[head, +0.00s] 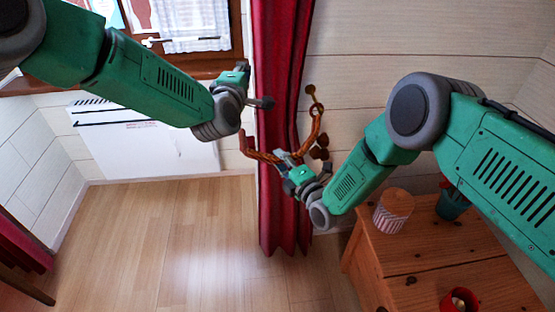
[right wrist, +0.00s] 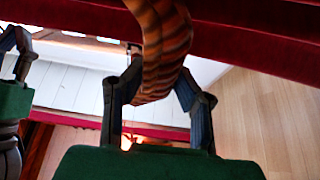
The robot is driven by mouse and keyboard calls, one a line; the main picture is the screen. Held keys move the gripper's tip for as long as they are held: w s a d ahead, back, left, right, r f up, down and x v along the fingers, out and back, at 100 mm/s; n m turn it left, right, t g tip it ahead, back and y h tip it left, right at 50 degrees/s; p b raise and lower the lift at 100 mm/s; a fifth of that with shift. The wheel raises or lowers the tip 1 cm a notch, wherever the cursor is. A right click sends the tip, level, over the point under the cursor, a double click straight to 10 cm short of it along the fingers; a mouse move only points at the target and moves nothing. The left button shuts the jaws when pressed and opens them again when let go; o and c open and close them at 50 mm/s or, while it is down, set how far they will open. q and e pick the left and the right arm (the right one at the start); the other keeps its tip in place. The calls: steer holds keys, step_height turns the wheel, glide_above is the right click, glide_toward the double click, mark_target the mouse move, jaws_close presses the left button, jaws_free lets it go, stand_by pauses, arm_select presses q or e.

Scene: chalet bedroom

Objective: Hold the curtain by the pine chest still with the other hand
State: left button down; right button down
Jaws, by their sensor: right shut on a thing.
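The long red curtain (head: 275,60) hangs in folds from the top of the head view nearly to the floor, left of the pine chest (head: 425,240). An orange-brown braided tieback (head: 262,155) crosses in front of it. My right gripper (head: 285,160) is shut on the tieback in front of the curtain; the right wrist view shows the striped cord (right wrist: 163,50) between its fingers (right wrist: 158,100). My left gripper (head: 258,100) is higher, at the curtain's left edge. Its fingers are mostly hidden, and I cannot tell whether it touches the cloth.
A brass wall hook (head: 311,91) is right of the curtain, by the tieback's upper end. The chest carries a striped jar (head: 392,215), a teal pot (head: 452,206) and a red cup (head: 460,301). A white heater (head: 140,135) is under the window. The wooden floor (head: 160,235) is clear.

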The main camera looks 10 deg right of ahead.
steer(key=c, duration=1.2)
jaws_free()
steer(key=v, duration=1.2)
